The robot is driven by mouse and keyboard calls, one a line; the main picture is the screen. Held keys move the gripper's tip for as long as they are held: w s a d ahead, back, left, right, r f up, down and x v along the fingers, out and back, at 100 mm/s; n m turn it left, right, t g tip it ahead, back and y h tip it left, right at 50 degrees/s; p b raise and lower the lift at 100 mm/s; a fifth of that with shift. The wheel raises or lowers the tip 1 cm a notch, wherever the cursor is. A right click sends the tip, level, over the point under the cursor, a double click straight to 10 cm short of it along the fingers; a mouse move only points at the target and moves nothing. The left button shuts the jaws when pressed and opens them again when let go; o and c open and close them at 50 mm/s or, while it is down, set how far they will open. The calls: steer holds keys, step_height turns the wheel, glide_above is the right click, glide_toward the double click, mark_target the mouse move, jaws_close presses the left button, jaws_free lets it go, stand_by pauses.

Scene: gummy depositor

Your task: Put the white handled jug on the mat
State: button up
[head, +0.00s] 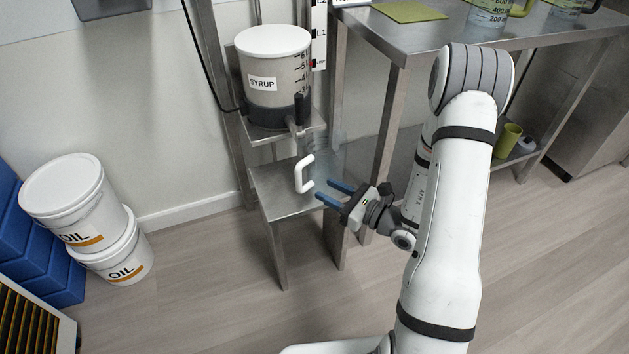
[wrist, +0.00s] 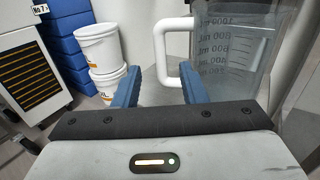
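The white handled jug (head: 328,156) is clear, with a white handle (head: 305,174) facing left and toward the front. It stands on the low steel shelf below the syrup tank's tap. In the wrist view the jug (wrist: 232,62) fills the upper right, upright, with its handle just ahead of the fingertips. My gripper (head: 325,192) is open, its blue fingers apart and near the handle; nothing is gripped. It also shows in the wrist view (wrist: 158,76). A flat green mat (head: 410,12) lies on the steel table at the top; it looks bare.
The syrup tank (head: 275,75) sits above the jug, with its tap (head: 297,125) close over it. Another jug (head: 492,14) stands on the table (head: 440,32), right of the mat. White oil buckets (head: 75,195) stand at left. A green cup (head: 507,140) is on the lower shelf.

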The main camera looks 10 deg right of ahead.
steer(key=s+a+r+n+g+h, duration=0.1)
steer(key=s+a+r+n+g, duration=0.25)
steer(key=s+n+g, duration=0.4)
steer(key=s+a+r+n+g+h, duration=0.1)
steer(key=s+a+r+n+g, duration=0.25)
steer(key=s+n+g, duration=0.45)
steer(key=s+d+r+n+t+h, duration=0.1)
steer(key=s+d+r+n+h, duration=0.1)
steer(key=s+d+n+h, duration=0.2)
steer(key=d+n+h, duration=0.2)
steer(key=shift+s+h, duration=0.3)
steer(key=shift+h, duration=0.1)
steer(key=shift+o, duration=0.2)
steer(key=d+r+n+t+h, duration=0.3)
steer(key=d+n+t+h, duration=0.1)
steer(key=d, duration=0.1)
steer(key=shift+w+d+r+h, duration=0.3)
steer(key=shift+w+d+r, duration=0.05)
steer(key=shift+w+r, duration=0.1)
steer(key=shift+w+d+r+n, duration=0.15)
steer(key=shift+r+n, duration=0.05)
steer(key=shift+n, duration=0.05)
steer(key=shift+d, duration=0.1)
